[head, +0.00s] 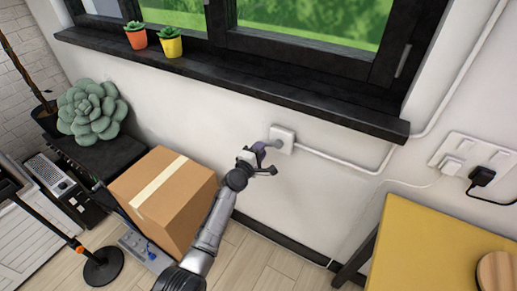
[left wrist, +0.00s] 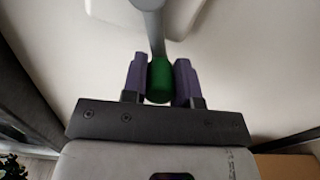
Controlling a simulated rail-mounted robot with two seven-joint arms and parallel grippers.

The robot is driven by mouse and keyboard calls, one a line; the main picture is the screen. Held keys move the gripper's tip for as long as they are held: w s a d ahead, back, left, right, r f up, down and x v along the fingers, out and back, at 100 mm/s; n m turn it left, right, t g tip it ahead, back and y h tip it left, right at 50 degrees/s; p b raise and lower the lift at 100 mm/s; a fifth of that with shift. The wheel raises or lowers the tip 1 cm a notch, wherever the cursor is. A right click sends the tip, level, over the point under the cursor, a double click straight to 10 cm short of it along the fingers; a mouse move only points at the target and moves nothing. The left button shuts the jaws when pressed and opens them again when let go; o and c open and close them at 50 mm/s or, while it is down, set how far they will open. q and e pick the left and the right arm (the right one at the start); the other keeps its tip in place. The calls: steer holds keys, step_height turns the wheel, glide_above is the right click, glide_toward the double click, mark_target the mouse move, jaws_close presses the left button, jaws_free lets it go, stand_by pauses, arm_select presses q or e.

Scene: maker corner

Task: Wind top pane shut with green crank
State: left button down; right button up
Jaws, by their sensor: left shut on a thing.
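The green crank knob (left wrist: 159,80) is in the left wrist view, between the two purple fingers of my left gripper (left wrist: 160,82). The gripper is shut on it. A grey crank arm (left wrist: 150,25) runs up from the knob toward a pale housing at the top of that view. In the head view my left gripper (head: 262,158) is at the wall, just below and left of the white crank box (head: 282,139); the green knob is hidden there. The window (head: 300,30) with its dark frame is above, its top edge cut off, so the top pane's position cannot be told. My right gripper is not in view.
A dark sill (head: 240,75) with two small potted plants juts out above my gripper. A cardboard box (head: 165,195) stands left of my arm. A yellow table (head: 430,250) is at the right. White conduit (head: 335,161) runs along the wall.

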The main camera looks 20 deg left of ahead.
arm_select(q)
steer(key=shift+d+f+n, duration=0.25)
steer(key=shift+f+n, duration=0.2)
steer(key=shift+n, duration=0.35)
steer(key=shift+d+f+n, duration=0.1)
steer(key=shift+f+n, duration=0.05)
steer(key=shift+n, duration=0.25)
steer(key=c, duration=0.9)
jaws_free()
steer(key=shift+s, duration=0.15)
